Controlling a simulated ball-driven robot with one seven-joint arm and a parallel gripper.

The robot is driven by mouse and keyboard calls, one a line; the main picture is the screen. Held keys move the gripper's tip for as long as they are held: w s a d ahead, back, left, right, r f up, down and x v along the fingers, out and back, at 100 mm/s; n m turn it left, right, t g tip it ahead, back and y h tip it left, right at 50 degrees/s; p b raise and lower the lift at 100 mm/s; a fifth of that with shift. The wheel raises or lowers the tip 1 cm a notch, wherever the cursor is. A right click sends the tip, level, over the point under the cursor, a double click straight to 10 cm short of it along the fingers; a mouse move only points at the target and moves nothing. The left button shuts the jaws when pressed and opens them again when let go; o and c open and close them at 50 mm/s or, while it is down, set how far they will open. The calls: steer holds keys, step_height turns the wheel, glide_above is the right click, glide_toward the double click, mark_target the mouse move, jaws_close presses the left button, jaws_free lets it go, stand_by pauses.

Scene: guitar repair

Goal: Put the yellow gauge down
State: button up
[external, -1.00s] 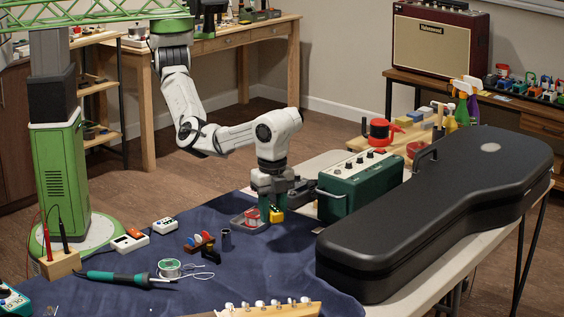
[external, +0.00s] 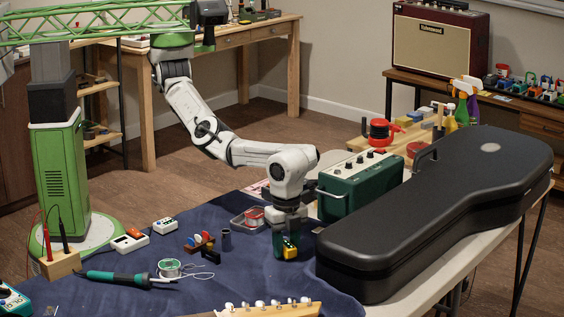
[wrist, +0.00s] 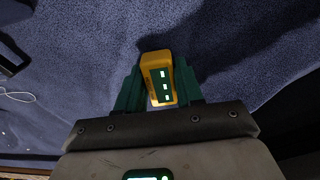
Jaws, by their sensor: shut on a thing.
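The yellow gauge (external: 289,251) is a small yellow block with a dark face and lit marks. It also shows in the wrist view (wrist: 151,66), between the two green fingers of my gripper (wrist: 158,90). My gripper (external: 286,245) is shut on it, pointing down over the blue cloth (external: 240,285), left of the guitar case. Whether the gauge's underside touches the cloth cannot be told.
A small tray (external: 240,222) with a red-and-white item lies just left of my gripper. The green amplifier (external: 345,190) stands behind right, and the black guitar case (external: 400,245) lies to the right. A guitar headstock (external: 265,309) is at the front edge. Bare cloth lies around the gauge.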

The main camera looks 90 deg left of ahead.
mark_target(287, 244)
steer(key=shift+f, duration=0.1)
steer(key=o, duration=1.1)
step_height(287, 244, up, 12)
steer(key=shift+r+p, duration=0.15)
steer(key=shift+p, duration=1.05)
steer(key=shift+w, duration=0.1)
